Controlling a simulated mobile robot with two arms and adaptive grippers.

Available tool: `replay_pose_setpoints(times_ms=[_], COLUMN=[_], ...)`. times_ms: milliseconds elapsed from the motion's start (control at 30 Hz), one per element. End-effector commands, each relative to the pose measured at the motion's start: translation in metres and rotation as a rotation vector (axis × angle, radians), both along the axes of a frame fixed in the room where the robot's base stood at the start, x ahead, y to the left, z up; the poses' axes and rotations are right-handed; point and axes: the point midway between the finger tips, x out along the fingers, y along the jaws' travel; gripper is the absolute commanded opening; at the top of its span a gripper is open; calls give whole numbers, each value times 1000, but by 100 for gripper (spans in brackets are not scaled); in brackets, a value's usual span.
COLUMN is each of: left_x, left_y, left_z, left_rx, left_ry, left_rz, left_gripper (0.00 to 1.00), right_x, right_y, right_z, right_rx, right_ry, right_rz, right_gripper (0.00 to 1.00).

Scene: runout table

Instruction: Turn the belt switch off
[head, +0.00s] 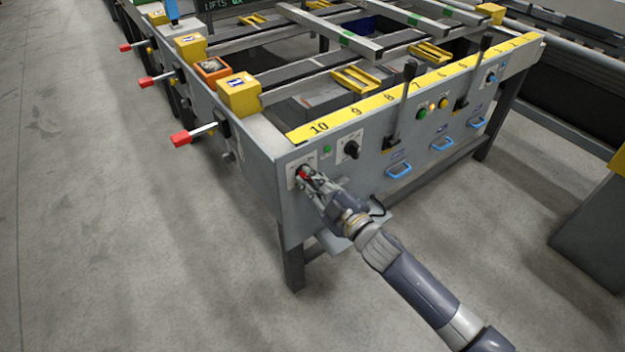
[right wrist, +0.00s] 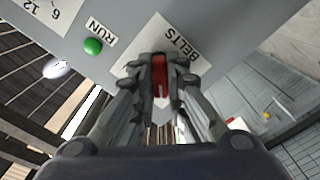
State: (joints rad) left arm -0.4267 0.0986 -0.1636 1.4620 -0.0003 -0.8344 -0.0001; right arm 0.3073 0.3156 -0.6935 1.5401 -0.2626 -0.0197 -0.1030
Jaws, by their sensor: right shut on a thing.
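The belt switch is a red handle (head: 302,174) on a white plate at the left end of the table's front panel. In the right wrist view the red handle (right wrist: 159,74) sits between my fingertips, on the plate marked BELTS (right wrist: 183,45). My right gripper (head: 306,178) is at the panel and shut on the red handle; it also shows in the right wrist view (right wrist: 160,78). The fingers hide much of the handle, so its exact angle is hard to tell. My left gripper is in neither view.
A green RUN lamp (right wrist: 92,46) and a black knob (head: 351,150) are right of the switch in the head view. Black levers (head: 408,95) and blue handles (head: 399,170) are further right. Red-tipped handles (head: 182,138) stick out on the left side. The floor at left is clear.

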Motion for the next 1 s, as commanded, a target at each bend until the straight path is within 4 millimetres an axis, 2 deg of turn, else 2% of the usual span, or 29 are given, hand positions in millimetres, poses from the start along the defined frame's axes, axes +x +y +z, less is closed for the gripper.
replay_pose_setpoints(times_ms=[67,100,167,200,500,633,767,1000], left_x=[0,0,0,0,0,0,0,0], left_y=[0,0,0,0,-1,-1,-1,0], left_z=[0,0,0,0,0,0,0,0], left_rx=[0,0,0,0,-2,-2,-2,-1], left_ry=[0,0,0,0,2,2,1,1], left_rz=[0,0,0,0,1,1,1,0], left_gripper=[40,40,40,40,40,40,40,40], right_x=[-1,-1,-1,-1,-1,-7,-24,-66], right_y=[0,0,0,0,0,-5,-17,-47], right_z=[-2,-2,-2,-1,-1,-1,-2,-3], right_rx=[-5,-5,-4,-4,-2,-2,-3,-3], right_ry=[0,0,1,1,1,1,2,4], right_rz=[0,0,0,0,0,0,1,1], right_gripper=[0,17,31,32,32,32,32,32])
